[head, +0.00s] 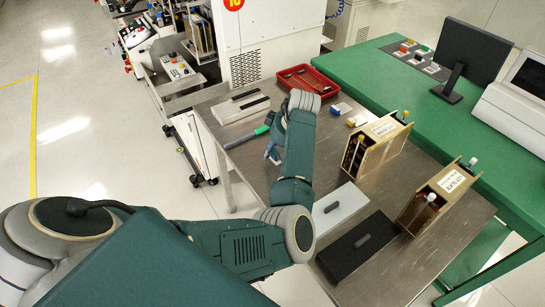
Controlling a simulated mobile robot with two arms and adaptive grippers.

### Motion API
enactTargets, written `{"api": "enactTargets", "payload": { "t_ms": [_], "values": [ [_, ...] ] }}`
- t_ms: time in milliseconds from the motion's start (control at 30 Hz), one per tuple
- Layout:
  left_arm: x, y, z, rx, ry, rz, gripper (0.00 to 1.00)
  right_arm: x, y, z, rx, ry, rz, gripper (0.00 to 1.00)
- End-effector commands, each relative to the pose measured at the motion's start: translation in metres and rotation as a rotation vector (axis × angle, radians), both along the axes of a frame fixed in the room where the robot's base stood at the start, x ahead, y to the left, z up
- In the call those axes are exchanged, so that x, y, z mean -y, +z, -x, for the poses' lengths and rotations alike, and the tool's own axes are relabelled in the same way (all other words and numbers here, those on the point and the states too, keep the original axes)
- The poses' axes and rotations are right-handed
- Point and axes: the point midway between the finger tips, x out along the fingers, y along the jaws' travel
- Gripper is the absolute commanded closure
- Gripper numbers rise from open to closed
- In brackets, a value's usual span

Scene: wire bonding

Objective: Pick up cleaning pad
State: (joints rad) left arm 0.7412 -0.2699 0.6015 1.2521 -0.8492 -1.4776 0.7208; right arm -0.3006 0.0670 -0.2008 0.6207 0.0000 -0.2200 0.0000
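Two small blocks lie on the grey metal table to the right of my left forearm. One is white and blue (341,108); the other, just below it, is pale with yellow (357,120). I cannot tell for sure which, if either, is the cleaning pad. My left arm reaches in from the lower left and bends over the table. My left gripper (273,152) is at the table's left part, mostly hidden by my own wrist and forearm, and its opening cannot be made out. The blocks are apart from it. My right gripper is not in view.
A green-handled tool (262,130) lies near my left gripper. A red tray (304,83) and a whitish box (240,108) are at the back. Two magazines (377,145) (440,197), a grey lidded plate (340,208) and a black one (357,247) stand on the right and front.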

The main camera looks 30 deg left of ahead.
Motion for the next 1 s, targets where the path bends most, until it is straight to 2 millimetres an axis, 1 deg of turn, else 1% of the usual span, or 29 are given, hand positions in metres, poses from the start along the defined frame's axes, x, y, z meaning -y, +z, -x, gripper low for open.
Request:
{"api": "enactTargets", "payload": {
  "t_ms": [33,67,100,167,200,233,333,533,667,767,867,967,1000],
  "values": [
    [0.000,0.000,0.000,0.001,0.000,0.000,0.61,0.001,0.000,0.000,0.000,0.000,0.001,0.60],
    [0.000,0.000,0.000,0.000,0.000,0.000,0.67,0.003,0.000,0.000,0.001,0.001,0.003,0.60],
    [0.000,0.000,0.000,0.000,0.000,0.000,0.75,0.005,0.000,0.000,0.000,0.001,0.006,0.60],
    [0.000,0.000,0.000,0.000,0.000,0.000,0.87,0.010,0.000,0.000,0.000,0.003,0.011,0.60],
    [0.000,0.000,0.000,0.000,0.000,0.000,0.95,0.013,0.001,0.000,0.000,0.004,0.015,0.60],
    [0.000,0.000,0.000,0.000,0.000,0.000,1.00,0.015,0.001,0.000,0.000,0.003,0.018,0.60],
    [0.000,0.000,0.000,0.000,0.000,0.001,1.00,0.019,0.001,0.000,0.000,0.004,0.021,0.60],
    [0.000,-0.001,0.001,-0.003,0.000,0.001,1.00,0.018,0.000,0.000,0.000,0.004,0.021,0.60],
    [0.000,0.005,0.000,-0.002,-0.001,0.000,1.00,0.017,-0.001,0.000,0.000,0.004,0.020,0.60],
    [0.000,0.015,-0.001,0.002,0.001,0.001,1.00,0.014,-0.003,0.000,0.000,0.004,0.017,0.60],
    [0.000,0.033,-0.001,0.005,0.000,0.000,1.00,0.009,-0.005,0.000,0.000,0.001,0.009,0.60],
    [-0.001,0.057,-0.002,0.007,0.001,-0.002,1.00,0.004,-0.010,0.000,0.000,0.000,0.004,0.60],
    [-0.001,0.068,-0.002,0.007,0.002,-0.001,1.00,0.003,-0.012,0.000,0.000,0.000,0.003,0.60]
  ]
}}
